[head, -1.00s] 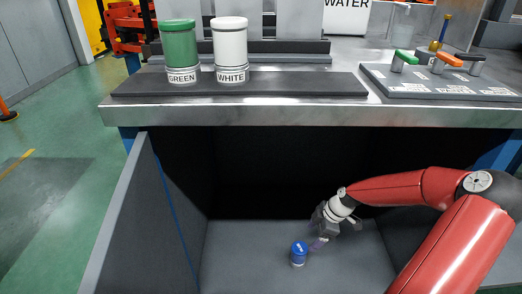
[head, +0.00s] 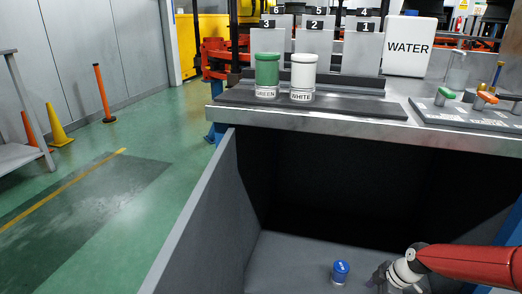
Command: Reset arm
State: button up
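My red arm (head: 470,263) reaches in from the lower right of the head view. My gripper (head: 385,277) is low in the dark bin under the bench, near the bottom edge of the picture. Its fingers are small and partly cut off, so I cannot tell whether they are open or shut. A small blue-capped container (head: 340,272) stands on the bin floor just left of my gripper, with a visible gap between them.
A green canister (head: 267,72) and a white canister (head: 303,74) stand on a dark strip on the bench. A white WATER container (head: 408,46) and a tool panel (head: 465,116) are to the right. Cones (head: 57,128) stand far left on open green floor (head: 110,205).

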jog(key=s+a+r+m+h+p, duration=0.1)
jog(key=s+a+r+m+h, duration=0.15)
jog(key=r, duration=0.45)
jog(key=s+a+r+m+h+p, duration=0.2)
jog(key=a+r, duration=0.1)
jog(key=r, duration=0.5)
jog(key=s+a+r+m+h+p, duration=0.1)
jog(key=s+a+r+m+h, duration=0.15)
jog(key=r, duration=0.45)
jog(key=s+a+r+m+t+y+p, duration=0.1)
jog(key=s+a+r+m+t, duration=0.1)
jog(key=r, duration=0.5)
jog(key=s+a+r+m+t+y+p, duration=0.1)
jog(key=s+a+r+m+t, duration=0.1)
jog(key=s+a+r+m, duration=0.2)
jog(key=s+a+r, duration=0.3)
jog(key=s, duration=0.2)
jog(key=shift+a+r+m+y, duration=0.2)
jog(key=shift+m+y, duration=0.2)
